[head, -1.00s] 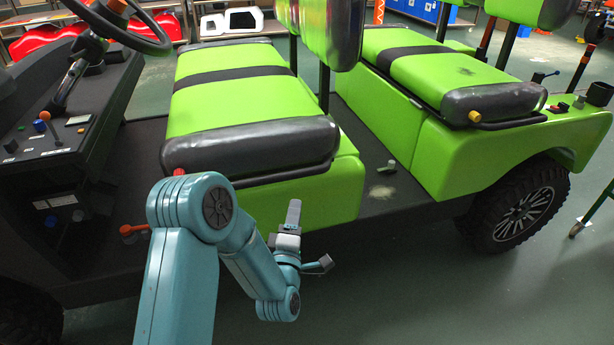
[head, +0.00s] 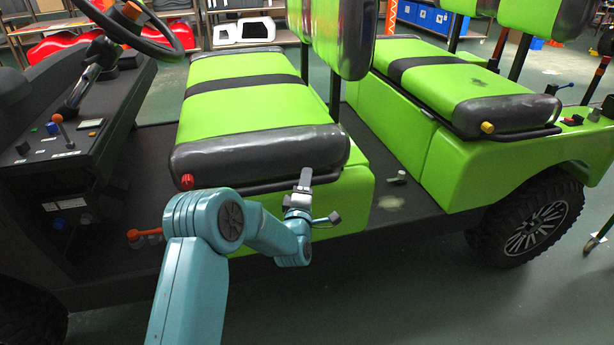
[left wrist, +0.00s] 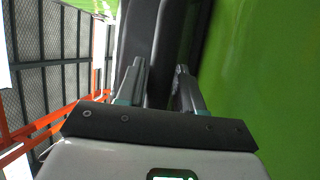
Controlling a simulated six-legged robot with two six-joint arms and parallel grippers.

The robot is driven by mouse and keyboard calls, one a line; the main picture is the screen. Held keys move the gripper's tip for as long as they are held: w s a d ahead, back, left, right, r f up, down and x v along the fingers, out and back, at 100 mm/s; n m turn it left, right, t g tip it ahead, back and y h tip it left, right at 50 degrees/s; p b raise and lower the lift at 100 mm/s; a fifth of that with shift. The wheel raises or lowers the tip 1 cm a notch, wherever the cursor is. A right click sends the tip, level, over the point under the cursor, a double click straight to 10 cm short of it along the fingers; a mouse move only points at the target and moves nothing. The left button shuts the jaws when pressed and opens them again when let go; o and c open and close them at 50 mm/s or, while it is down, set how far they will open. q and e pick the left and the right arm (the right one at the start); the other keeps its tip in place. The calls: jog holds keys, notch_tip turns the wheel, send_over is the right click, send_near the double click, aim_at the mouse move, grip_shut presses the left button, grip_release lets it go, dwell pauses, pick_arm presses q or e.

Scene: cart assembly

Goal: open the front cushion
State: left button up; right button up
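The front cushion (head: 245,98) is a bright green seat pad with a black centre band and a black padded near edge. It lies flat on its green base in the head view. A thin dark bar (head: 262,186) runs below that edge, with a red knob (head: 187,181) at its left end. My left gripper (head: 305,178) points up beside the right part of the bar. In the left wrist view its two fingers (left wrist: 161,70) are apart, with dark cushion edging beyond them. I cannot tell whether they touch the bar. My right gripper is not in view.
The rear green seat (head: 460,90) is at the right, with a yellow knob on its edge. The steering wheel (head: 125,25) and dashboard (head: 60,150) are at the left. A red-orange lever (head: 140,236) is low beside my left arm. Open floor lies at the lower right.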

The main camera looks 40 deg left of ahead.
pick_arm(q)
jog(key=shift+x, duration=0.95)
jog(key=shift+c, duration=0.4)
grip_shut()
jog(key=s+a+r+n+y+b, duration=0.2)
jog(key=s+a+r+n+b, duration=0.1)
jog(key=r, duration=0.5)
jog(key=s+a+r+n+y+b, duration=0.2)
jog(key=s+a+r+n+b, duration=0.2)
jog(key=r, duration=0.5)
jog(key=s+a+r+n+g+y+b, duration=0.1)
jog(key=s+a+r+n+y+b, duration=0.1)
jog(key=s+r+n+b, duration=0.3)
jog(key=shift+s+a+r+n+y+b, duration=0.25)
jog(key=shift+a+r+n+b, duration=0.6)
jog(key=shift+r, duration=1)
